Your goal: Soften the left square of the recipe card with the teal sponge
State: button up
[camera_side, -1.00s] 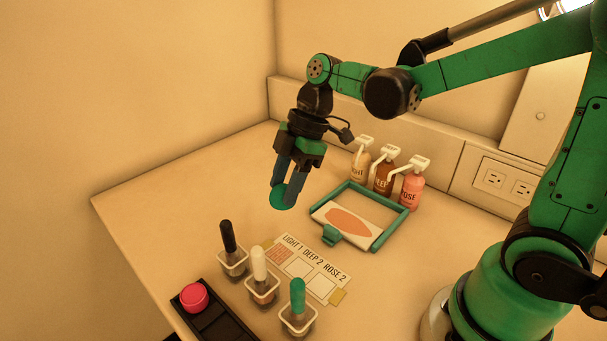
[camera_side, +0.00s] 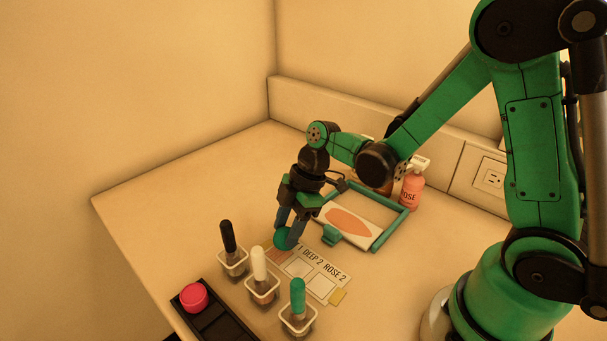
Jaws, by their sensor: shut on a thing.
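My gripper (camera_side: 290,226) is shut on the teal sponge (camera_side: 283,239), a round piece at its fingertips. The sponge is low over the left end of the recipe card (camera_side: 325,272), at its left square (camera_side: 279,257). Whether it touches the card I cannot tell. The left square shows orange-brown marks and is partly hidden by the sponge. The other two squares are pale. The sponge and fingers cover the first word on the card; "DEEP 2 ROSE 2" is readable.
Three cups with a black (camera_side: 228,237), a white (camera_side: 260,262) and a teal handle (camera_side: 298,297) stand in front of the card. A teal frame (camera_side: 391,231) and pump bottles, including "ROSE" (camera_side: 411,190), are behind.

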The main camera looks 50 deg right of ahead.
jog(key=shift+f, duration=0.65)
dwell(0.8)
